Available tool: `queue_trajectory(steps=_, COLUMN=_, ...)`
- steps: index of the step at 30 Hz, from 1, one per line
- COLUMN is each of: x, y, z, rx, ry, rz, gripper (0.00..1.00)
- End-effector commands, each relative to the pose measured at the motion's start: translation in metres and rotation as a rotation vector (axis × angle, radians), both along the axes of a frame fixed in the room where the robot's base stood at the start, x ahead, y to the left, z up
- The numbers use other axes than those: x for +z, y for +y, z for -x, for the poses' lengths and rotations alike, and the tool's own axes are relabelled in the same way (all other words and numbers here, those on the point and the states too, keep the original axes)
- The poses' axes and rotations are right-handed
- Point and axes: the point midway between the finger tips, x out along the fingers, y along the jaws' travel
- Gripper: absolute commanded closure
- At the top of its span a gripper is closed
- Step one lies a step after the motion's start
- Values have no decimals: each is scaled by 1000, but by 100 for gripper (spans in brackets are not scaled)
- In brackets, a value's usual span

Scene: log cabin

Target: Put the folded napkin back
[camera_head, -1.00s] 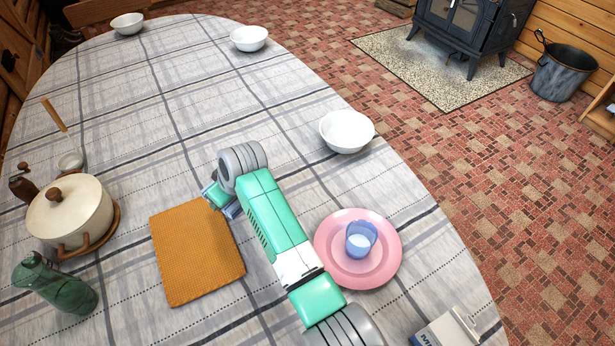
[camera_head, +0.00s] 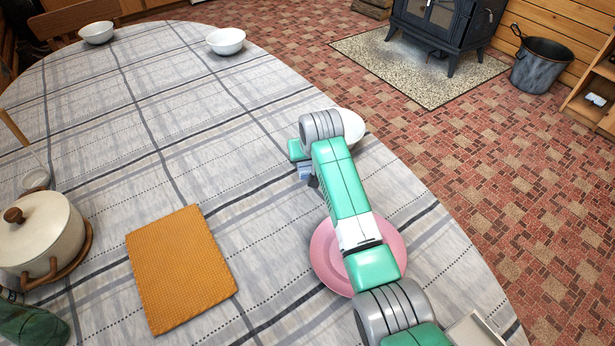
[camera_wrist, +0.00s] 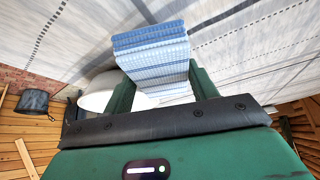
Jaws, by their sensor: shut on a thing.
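The folded napkin (camera_wrist: 152,50) is blue and checked, with several stacked layers, and shows in the wrist view between my fingers. My gripper (camera_wrist: 163,86) is shut on it. In the head view my gripper (camera_head: 306,168) is above the table, at the left of a white bowl (camera_head: 351,128), which my wrist partly covers. A bit of the blue napkin (camera_head: 304,173) shows there. I cannot tell whether it touches the tablecloth. The pink plate (camera_head: 325,258) is partly hidden under my arm.
An orange mat (camera_head: 180,268) lies flat on the checked tablecloth. Two white bowls (camera_head: 226,40) (camera_head: 97,32) stand at the far end. The cloth between the mat and far bowls is clear.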

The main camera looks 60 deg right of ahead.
Motion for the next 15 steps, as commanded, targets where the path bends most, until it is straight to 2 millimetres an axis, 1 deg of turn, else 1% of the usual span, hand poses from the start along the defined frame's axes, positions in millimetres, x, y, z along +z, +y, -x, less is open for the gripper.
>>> queue_trajectory(steps=1, x=-13, y=0, z=0, rx=0, ry=0, rz=0, gripper=64)
queue_trajectory(steps=5, x=-15, y=0, z=0, rx=1, ry=-2, rz=1, gripper=64)
queue_trajectory(steps=8, x=-29, y=1, z=0, rx=1, ry=0, rz=-1, gripper=64)
queue_trajectory(steps=12, x=-59, y=1, z=0, rx=3, ry=1, rz=-2, gripper=64)
queue_trajectory(steps=13, x=-64, y=1, z=0, rx=3, ry=0, rz=-1, gripper=64)
queue_trajectory(steps=15, x=-66, y=1, z=-1, rx=3, ry=-1, rz=0, gripper=64)
